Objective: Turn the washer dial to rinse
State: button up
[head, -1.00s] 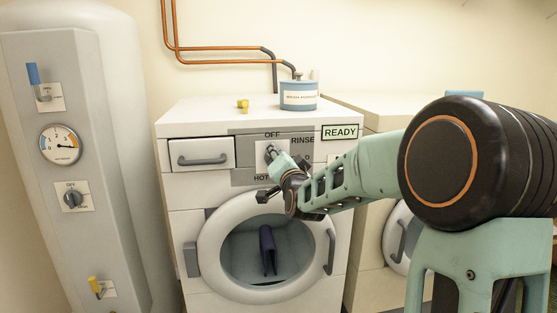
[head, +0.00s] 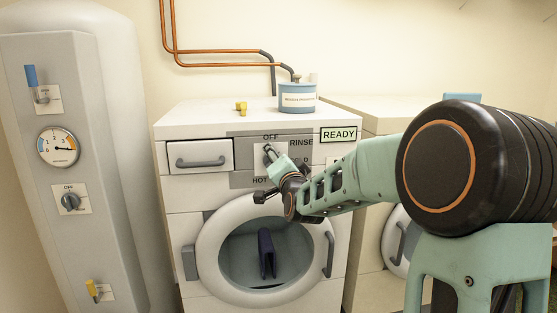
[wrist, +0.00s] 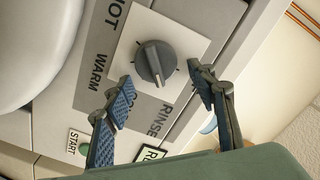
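The washer (head: 182,211) stands in the middle of the head view, with OFF, RINSE and HOT printed around its dial; my gripper partly covers another label. In the wrist view the grey dial (wrist: 155,63) sits on a white square plate with a raised ridge across it. The RINSE label (wrist: 160,118) lies below the dial there. My gripper (wrist: 161,90) is open and empty, with one blue-padded finger on either side of the dial's lower part, apparently not touching it. In the head view my gripper (head: 266,174) is at the control panel.
The READY display (head: 338,134) is right of the dial. A dark cloth (head: 266,253) shows in the round door (head: 212,275). A blue jar (head: 298,97) and a small yellow object (head: 241,107) are on top. A tall boiler (head: 105,170) stands left.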

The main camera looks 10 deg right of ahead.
jog(key=shift+s, duration=0.1)
jog(key=s, duration=1.1)
jog(key=shift+s, duration=0.4)
